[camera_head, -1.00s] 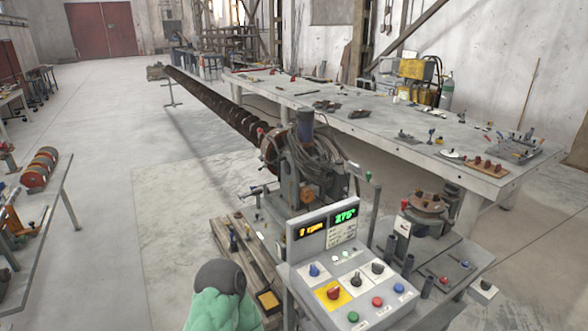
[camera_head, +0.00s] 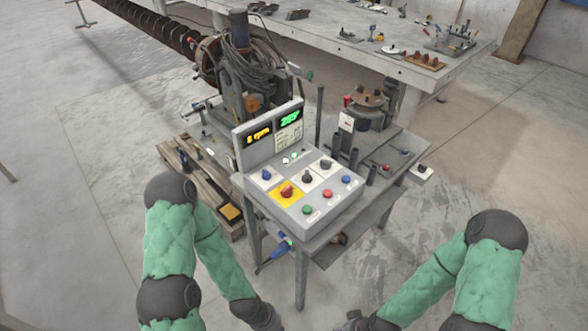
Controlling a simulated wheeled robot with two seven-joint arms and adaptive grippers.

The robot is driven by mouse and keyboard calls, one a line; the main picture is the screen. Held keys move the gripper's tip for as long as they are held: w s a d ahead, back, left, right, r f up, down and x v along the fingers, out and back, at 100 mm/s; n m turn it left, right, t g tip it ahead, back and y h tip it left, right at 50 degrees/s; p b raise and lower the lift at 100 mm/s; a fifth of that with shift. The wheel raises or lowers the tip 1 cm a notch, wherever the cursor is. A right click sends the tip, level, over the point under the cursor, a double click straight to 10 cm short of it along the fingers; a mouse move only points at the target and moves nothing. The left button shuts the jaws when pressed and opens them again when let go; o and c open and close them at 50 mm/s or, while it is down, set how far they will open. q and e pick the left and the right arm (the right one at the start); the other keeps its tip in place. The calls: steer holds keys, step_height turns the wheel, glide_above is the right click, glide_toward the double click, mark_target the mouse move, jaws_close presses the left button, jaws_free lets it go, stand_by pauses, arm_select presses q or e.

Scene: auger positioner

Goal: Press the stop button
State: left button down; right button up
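The grey control panel (camera_head: 268,212) stands on a small metal table in the middle of the view. Its sloped face has a front row with a green button (camera_head: 307,209), a red button (camera_head: 328,193) and a blue button (camera_head: 346,180). Behind them are a red knob (camera_head: 287,191) on a yellow plate, a black knob (camera_head: 307,177) and others. The labels are too small to read. My two arms come in low on either side, apart from the panel, and their dark lower ends run to the bottom edge. No gripper fingers show.
The panel's upright back has an orange display (camera_head: 258,135) and a green display (camera_head: 290,119). A motor with cables (camera_head: 238,70) and the long auger (camera_head: 150,27) lie behind it. A wooden pallet (camera_head: 190,172) is at left. The floor in front is open.

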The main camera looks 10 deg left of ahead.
jaws_close()
stand_by(1.1)
